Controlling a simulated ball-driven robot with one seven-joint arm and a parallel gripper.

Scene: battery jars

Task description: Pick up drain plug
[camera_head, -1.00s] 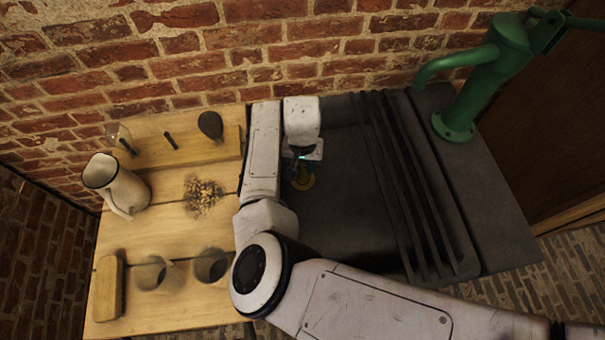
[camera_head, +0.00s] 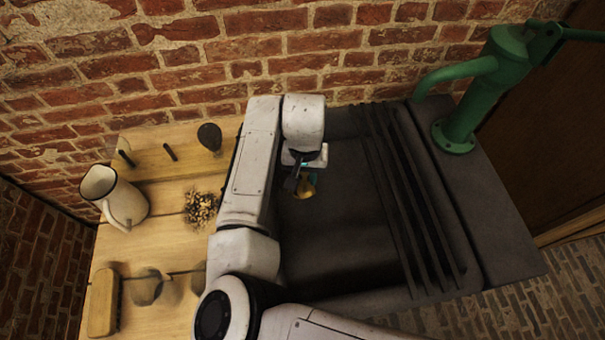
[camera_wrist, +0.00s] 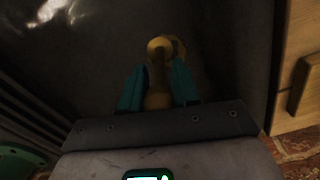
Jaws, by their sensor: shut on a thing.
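The drain plug is a brass-yellow piece. It shows in the head view (camera_head: 306,188) just below my gripper, over the dark sink (camera_head: 345,235). In the wrist view the plug (camera_wrist: 160,62) has a round knob and a wider disc behind it, and it lies between the two teal fingers. My gripper (camera_wrist: 158,88) is shut on the plug, with one finger on each side of its stem. In the head view my gripper (camera_head: 300,182) is partly hidden by my arm. I cannot tell how high the plug is above the sink bottom.
A green hand pump (camera_head: 458,135) stands at the sink's right, beside dark ribs (camera_head: 405,200). A wooden table (camera_head: 160,235) on the left holds a white jug (camera_head: 115,198), a small heap of pieces (camera_head: 201,208) and a glass jar (camera_head: 148,287). A brick wall (camera_head: 240,60) rises behind.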

